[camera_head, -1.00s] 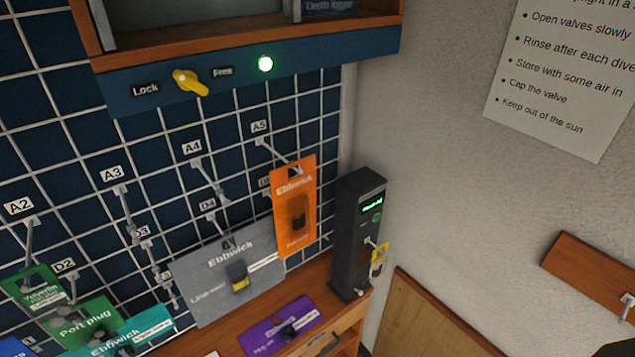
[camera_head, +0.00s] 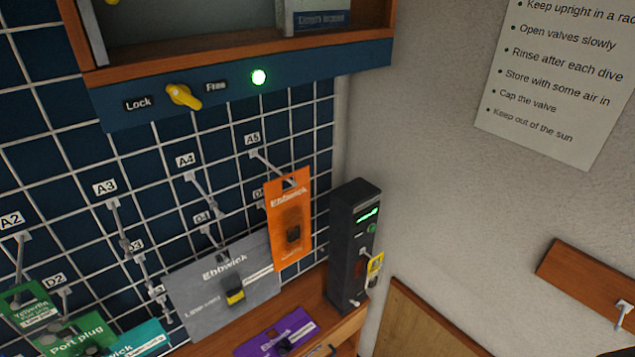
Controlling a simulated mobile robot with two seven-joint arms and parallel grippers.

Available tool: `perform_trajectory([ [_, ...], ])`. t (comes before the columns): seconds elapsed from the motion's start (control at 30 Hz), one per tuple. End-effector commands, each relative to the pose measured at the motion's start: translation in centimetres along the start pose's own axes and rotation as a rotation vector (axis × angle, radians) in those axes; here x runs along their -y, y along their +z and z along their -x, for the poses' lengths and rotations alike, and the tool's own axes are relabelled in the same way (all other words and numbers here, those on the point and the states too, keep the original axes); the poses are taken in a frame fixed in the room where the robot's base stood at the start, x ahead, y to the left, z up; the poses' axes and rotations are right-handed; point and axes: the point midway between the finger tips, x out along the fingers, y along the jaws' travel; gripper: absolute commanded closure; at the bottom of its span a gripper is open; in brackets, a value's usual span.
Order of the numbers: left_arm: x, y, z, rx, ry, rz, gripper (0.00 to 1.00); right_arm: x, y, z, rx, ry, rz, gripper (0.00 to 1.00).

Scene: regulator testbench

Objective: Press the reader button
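The reader (camera_head: 352,255) is a tall dark box standing upright at the right end of the wooden bench, against the wall corner. Its small screen (camera_head: 368,214) glows green near the top of its front. A round green button (camera_head: 372,229) sits just below the screen. A yellow tag (camera_head: 375,264) hangs on a small hook on the reader's front, below the button. Neither of my grippers shows in the head view, so nothing is seen touching the reader.
An orange card (camera_head: 290,222) hangs from hook A5, just left of the reader. A grey card (camera_head: 222,290) and a purple card (camera_head: 275,335) are lower left.

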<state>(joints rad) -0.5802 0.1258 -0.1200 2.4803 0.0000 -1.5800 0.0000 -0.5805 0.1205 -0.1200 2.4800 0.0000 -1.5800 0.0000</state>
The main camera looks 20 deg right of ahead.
Motion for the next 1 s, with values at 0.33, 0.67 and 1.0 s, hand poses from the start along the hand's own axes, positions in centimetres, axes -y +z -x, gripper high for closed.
perform_trajectory([
  [0.33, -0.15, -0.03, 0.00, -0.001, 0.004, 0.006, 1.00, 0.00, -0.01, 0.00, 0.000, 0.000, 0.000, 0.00],
  [0.67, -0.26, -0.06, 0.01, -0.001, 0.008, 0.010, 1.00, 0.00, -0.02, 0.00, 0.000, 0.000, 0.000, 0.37],
  [1.0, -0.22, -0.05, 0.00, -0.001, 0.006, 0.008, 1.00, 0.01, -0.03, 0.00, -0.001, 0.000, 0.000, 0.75],
])
